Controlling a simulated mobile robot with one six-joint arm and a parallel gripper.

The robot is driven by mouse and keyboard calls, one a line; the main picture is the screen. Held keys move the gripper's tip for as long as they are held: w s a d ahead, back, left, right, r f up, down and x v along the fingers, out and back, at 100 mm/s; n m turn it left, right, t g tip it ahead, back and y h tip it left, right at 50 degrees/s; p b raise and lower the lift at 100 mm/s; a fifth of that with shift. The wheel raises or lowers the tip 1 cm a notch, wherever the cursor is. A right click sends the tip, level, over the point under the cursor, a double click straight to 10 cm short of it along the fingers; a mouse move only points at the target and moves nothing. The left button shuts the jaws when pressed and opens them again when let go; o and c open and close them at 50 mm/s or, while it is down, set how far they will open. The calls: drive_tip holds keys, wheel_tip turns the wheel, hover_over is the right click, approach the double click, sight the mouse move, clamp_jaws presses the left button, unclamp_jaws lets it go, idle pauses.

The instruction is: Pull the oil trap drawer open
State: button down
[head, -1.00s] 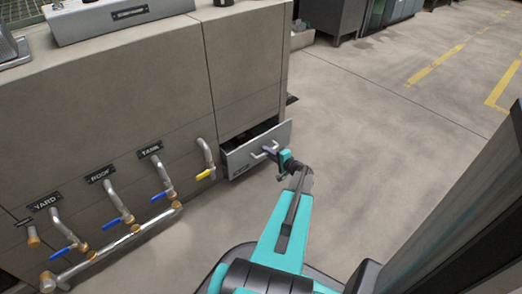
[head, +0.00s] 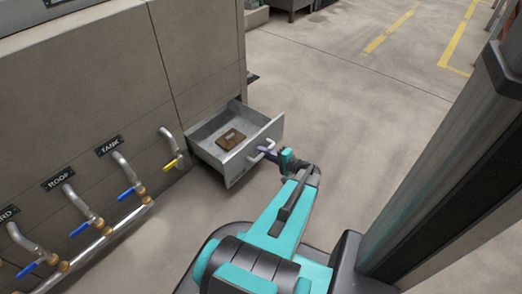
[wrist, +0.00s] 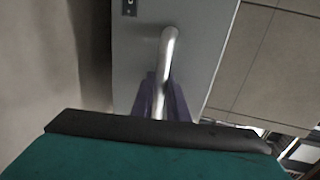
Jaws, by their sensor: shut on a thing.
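The oil trap drawer (head: 205,148) is a grey metal drawer low in the cabinet, pulled well out in the head view. A flat brown item (head: 231,138) lies inside on its floor. The drawer's bar handle (head: 255,157) is on its front face; in the wrist view the handle (wrist: 167,58) runs down between purple fingers. My gripper (head: 266,152) is shut on the handle at the drawer front. In the wrist view my gripper (wrist: 160,100) has a finger on each side of the bar. The fingertips' exact contact is partly hidden.
Left of the drawer, pipes with a yellow-handled valve (head: 174,164) and blue-handled valves (head: 131,192) stick out of the cabinet (head: 110,80). Bare concrete floor (head: 330,110) is open to the right of the drawer.

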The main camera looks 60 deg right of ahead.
drive_tip(key=shift+s, duration=0.25)
drive_tip(key=shift+d, duration=0.1)
drive_tip(key=c, duration=1.7)
unclamp_jaws()
drive_tip(key=p+v, duration=0.4)
drive_tip(key=v, duration=0.9)
drive_tip(key=shift+s+a+p, duration=0.2)
drive_tip(key=shift+s+p, duration=0.15)
drive_tip(key=shift+p, duration=0.05)
drive_tip(key=shift+s, duration=0.1)
